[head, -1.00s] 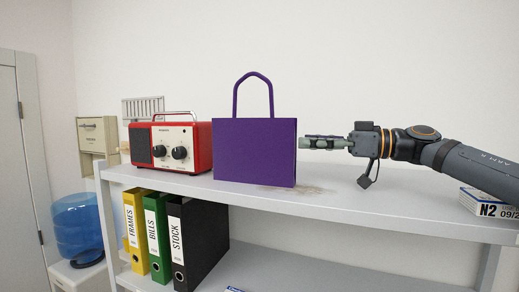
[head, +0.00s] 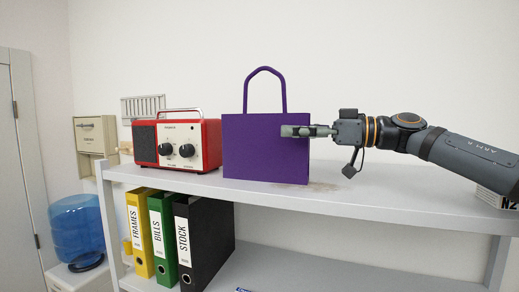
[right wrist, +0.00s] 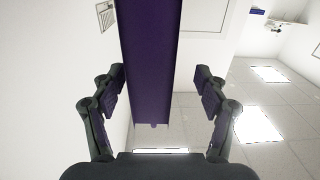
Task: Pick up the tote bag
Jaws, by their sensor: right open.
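The purple tote bag (head: 262,150) stands upright on the top shelf, its looped handle rising above it. My right gripper (head: 290,131) is open at the bag's right edge, one finger showing in front of the bag's face. In the right wrist view, the bag's narrow side (right wrist: 150,70) runs between the two spread fingers of the right gripper (right wrist: 160,85). A gap shows on each side, so neither finger appears to touch the bag. My left gripper is not in view.
A red radio (head: 178,145) stands close to the bag's left on the grey shelf (head: 400,202). A white box (head: 490,197) sits at the right end, partly behind my arm. Yellow, green and black binders (head: 205,245) stand on the level below.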

